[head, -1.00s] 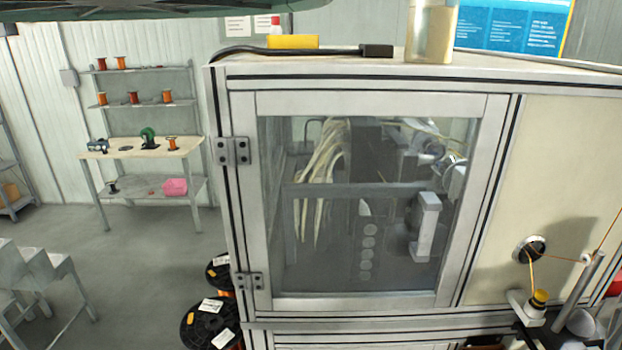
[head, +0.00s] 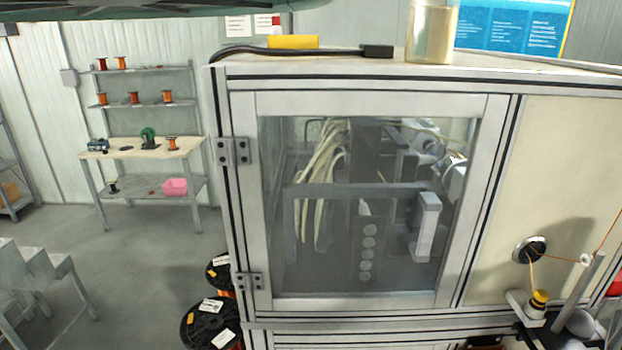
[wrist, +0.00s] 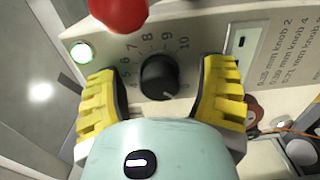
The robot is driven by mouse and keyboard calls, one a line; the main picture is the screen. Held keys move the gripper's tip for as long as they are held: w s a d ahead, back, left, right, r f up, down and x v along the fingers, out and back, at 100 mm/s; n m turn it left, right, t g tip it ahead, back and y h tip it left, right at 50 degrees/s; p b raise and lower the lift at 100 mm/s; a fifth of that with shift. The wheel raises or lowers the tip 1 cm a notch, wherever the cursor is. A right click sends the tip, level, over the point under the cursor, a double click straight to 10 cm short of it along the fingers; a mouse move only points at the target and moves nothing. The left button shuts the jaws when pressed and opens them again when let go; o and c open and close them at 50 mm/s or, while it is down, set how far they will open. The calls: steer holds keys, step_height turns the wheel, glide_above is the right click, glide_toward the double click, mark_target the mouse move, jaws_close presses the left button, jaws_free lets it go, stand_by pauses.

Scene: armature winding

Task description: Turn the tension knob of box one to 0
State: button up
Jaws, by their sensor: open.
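The black tension knob (wrist: 160,77) shows in the wrist view on a pale panel, with a printed dial around it; figures from 4 to 10 are readable. I cannot tell which figure the knob points to, or from the panel which box this is. My gripper (wrist: 163,80) is open, with one yellow ribbed finger to the left of the knob and one to the right. Gaps show between the fingers and the knob. The lower part of the dial is hidden by my gripper. The head view does not show my gripper or this knob.
A red button (wrist: 119,12) juts out above the knob, and a lit green button (wrist: 82,52) sits at upper left. A label listing wire sizes and knob numbers (wrist: 285,55) is at right. The head view shows a glass-doored machine (head: 365,105) and a workbench (head: 125,153).

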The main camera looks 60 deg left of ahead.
steer(key=shift+s, duration=0.1)
steer(key=v, duration=1.2)
stand_by(0.4)
